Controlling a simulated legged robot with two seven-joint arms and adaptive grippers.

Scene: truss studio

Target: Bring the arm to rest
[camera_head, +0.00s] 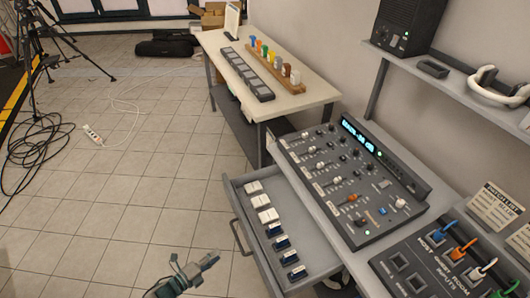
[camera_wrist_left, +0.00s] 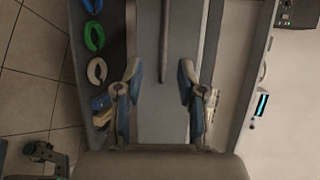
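My left gripper (camera_head: 208,262) is at the bottom of the head view, above the tiled floor and left of the open drawer. It is seen small and from the side there. In the left wrist view, the two fingers of my left gripper (camera_wrist_left: 159,85) stand well apart with nothing between them. A grey surface lies behind the gap. No held object shows.
An open drawer (camera_head: 232,196) with white and dark blocks juts out beside the gripper. Behind it stand a mixer console (camera_head: 334,207) and a patch panel (camera_head: 390,250) with coloured cables. A table (camera_head: 300,100) stands farther back. The floor (camera_head: 110,200) at left is mostly clear, with cables (camera_head: 35,150).

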